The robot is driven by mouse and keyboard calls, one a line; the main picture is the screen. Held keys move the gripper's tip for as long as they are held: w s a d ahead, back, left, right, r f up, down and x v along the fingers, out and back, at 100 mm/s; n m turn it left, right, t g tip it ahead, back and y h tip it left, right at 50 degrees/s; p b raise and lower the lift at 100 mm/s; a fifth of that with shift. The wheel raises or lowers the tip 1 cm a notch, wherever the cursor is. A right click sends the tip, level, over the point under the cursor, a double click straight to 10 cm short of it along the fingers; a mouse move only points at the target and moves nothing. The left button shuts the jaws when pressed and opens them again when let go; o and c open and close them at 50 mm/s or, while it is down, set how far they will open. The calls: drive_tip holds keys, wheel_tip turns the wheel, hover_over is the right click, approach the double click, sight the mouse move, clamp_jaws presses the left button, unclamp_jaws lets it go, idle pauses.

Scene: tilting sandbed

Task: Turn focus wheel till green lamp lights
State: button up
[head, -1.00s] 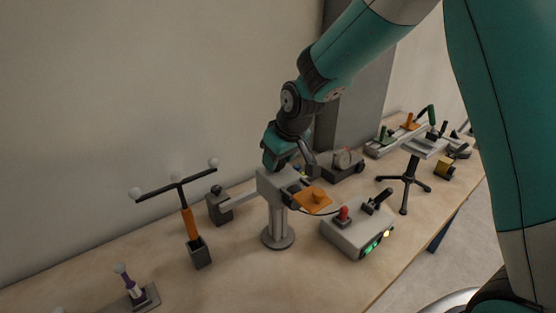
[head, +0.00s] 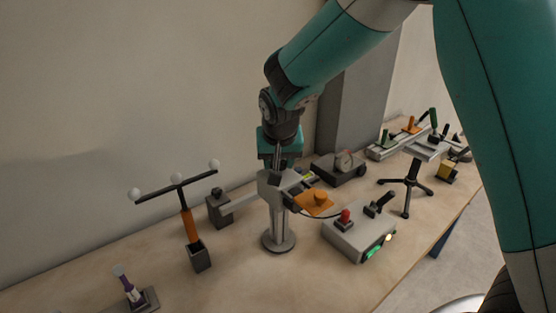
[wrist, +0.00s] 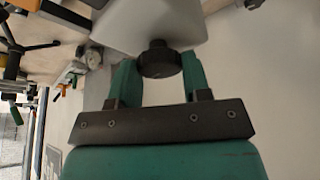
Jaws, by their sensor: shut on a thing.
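The focus wheel (wrist: 160,59) is a black ribbed knob on the side of a pale grey instrument head (wrist: 158,22) in the wrist view. My gripper (wrist: 160,68) is shut on it, with one teal finger at each side. In the head view my gripper (head: 279,162) points down at the far side of the instrument (head: 278,222), and the wheel is hidden there. The grey control box (head: 345,238) stands to the right. Its front shows a green glowing strip (head: 373,252) and a small pale yellow light (head: 389,237).
A marker with white balls (head: 178,180) stands to the left of the instrument. An orange plate (head: 314,205) juts from its right side. A dial gauge unit (head: 340,166) lies behind, and a small tripod (head: 408,190) stands to the right.

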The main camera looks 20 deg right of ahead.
idle(0.4)
drive_tip(key=o, duration=0.9)
drive_tip(key=b+v, duration=0.2)
drive_tip(key=v, duration=1.5)
drive_tip(key=shift+s+a+r, duration=0.15)
drive_tip(key=shift+s, duration=0.05)
drive_tip(key=s+a+f+n+g+y, duration=0.1)
drive_tip(key=s+f+n, duration=0.1)
drive_tip(key=s, duration=0.6)
drive_tip(key=s+a+f+n+g+y, duration=0.1)
drive_tip(key=s+f+n+y, duration=0.1)
drive_tip(key=s, duration=0.6)
drive_tip(key=s+a+f+n+g+y, duration=0.1)
drive_tip(key=s+f+n+g+y, duration=0.1)
drive_tip(key=s+f+n, duration=0.2)
drive_tip(key=shift+s+f+n, duration=0.15)
drive_tip(key=shift+s+n, duration=0.35)
drive_tip(key=shift+s, duration=0.55)
drive_tip(key=shift+s+f+n, duration=0.1)
drive_tip(key=shift+s+n, duration=0.4)
drive_tip(key=shift+s, duration=0.5)
